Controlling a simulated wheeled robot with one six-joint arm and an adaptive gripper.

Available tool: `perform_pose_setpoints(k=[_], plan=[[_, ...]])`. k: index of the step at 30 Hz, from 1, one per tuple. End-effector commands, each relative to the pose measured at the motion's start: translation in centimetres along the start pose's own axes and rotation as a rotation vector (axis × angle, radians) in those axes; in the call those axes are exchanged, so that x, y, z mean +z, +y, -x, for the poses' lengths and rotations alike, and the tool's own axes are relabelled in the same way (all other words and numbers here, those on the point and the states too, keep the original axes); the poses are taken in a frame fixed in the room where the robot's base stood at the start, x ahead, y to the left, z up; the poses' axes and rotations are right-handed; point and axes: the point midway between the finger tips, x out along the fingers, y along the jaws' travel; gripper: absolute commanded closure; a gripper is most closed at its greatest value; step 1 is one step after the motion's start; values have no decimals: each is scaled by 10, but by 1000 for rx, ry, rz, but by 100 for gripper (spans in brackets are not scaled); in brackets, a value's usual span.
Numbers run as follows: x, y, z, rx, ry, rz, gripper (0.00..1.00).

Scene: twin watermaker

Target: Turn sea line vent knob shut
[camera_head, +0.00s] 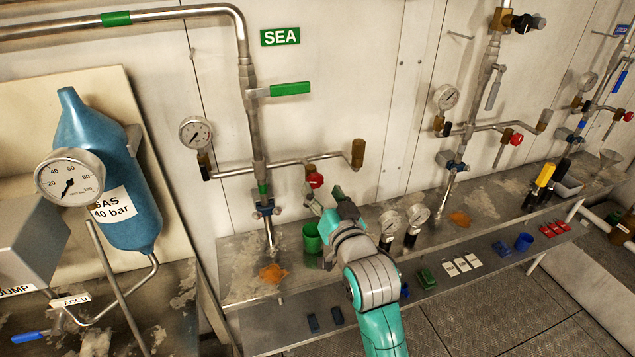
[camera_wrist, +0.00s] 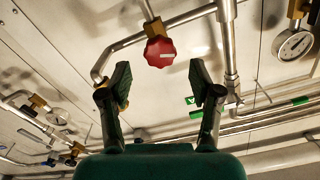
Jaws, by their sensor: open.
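The sea line vent knob is a red knob (camera_head: 315,180) on a short branch of the pipe below the SEA sign (camera_head: 280,36). In the wrist view the red knob (camera_wrist: 160,52) has a pale mark on its face and sits beyond my fingertips, roughly between them and slightly above. My gripper (camera_wrist: 160,85) is open and empty, its two dark green fingers apart on either side of the knob's line. In the head view my gripper (camera_head: 328,203) is just below the knob. No contact with it shows.
A pressure gauge (camera_head: 196,133) and a green lever handle (camera_head: 290,89) are on the same line. A green cup (camera_head: 312,238) and loose gauges (camera_head: 390,222) stand on the bench below. Another line with a red knob (camera_head: 516,139) is to the right.

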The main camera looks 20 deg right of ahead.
Motion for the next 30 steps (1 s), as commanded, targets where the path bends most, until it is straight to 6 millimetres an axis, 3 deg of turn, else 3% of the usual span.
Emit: perform_pose_setpoints(k=[6, 12, 25, 30], plan=[[0, 0, 42, 1, -1, 0, 37], [0, 0, 62, 1, -1, 0, 37], [0, 0, 66, 0, 0, 3, 37], [0, 0, 61, 0, 0, 135, 37]])
